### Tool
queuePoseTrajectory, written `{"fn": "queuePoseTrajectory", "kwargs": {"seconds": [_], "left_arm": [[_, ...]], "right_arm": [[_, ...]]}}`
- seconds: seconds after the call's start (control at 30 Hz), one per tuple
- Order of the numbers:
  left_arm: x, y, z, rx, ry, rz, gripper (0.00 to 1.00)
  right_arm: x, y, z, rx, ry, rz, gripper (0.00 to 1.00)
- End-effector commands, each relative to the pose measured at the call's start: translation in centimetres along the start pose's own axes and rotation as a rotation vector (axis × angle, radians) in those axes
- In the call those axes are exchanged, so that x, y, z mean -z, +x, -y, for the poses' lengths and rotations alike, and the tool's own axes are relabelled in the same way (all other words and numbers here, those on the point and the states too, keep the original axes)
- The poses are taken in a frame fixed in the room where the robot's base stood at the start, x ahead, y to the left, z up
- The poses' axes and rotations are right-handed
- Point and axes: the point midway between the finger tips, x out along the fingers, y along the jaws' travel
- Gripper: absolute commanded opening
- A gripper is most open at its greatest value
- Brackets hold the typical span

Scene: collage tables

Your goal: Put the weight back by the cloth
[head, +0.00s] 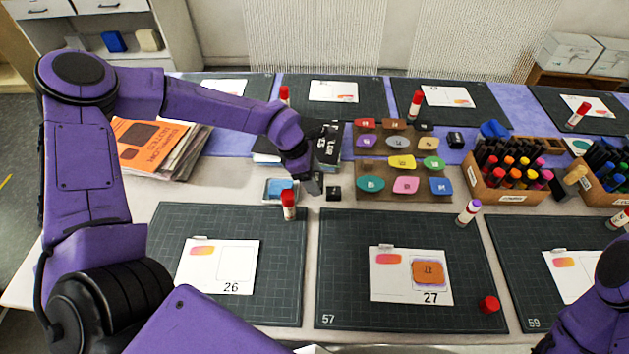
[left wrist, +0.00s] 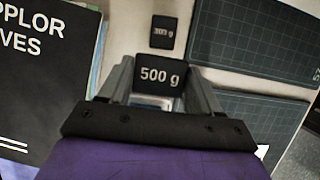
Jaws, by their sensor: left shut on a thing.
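My left gripper (head: 313,186) is shut on a black weight marked 500 g; the weight shows between the fingers in the left wrist view (left wrist: 160,76). In the head view the gripper mostly hides it. The gripper is over the pale strip between the mats and the black books. A small square dish with a blue pad or cloth (head: 280,190) lies just left of the gripper; I cannot tell which. A blue crumpled cloth (head: 493,129) lies at the back right, by the marker box. My right gripper is out of view; only my right arm shows at lower right.
A smaller black weight (head: 333,193) stands just right of the gripper; another black block (head: 455,140) stands by the tiles (head: 403,162). A red-capped glue stick (head: 288,204) stands near the gripper. Marker box (head: 508,197) is at right, magazines (head: 150,147) at left.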

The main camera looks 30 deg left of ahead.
Motion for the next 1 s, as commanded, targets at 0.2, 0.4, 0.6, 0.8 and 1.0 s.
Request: {"fn": "queuePoseTrajectory", "kwargs": {"seconds": [0.2, 0.4, 0.6, 0.8, 1.0], "left_arm": [[0.9, 2.0, -1.6, 0.002, 0.000, -0.002, 0.03], [1.8, 4.3, -1.6, -0.001, -0.001, 0.001, 0.03], [1.8, 4.4, -1.6, -0.002, -0.001, 0.003, 0.03], [2.0, 4.7, -1.5, 0.000, -0.001, 0.001, 0.83], [2.0, 4.7, -1.5, 0.000, -0.001, 0.001, 0.89]], "right_arm": [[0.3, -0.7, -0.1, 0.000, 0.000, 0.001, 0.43], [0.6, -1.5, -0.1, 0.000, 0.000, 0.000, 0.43], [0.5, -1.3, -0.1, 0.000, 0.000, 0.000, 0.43], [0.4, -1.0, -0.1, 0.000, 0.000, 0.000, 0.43], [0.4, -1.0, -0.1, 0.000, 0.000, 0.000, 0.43]]}}
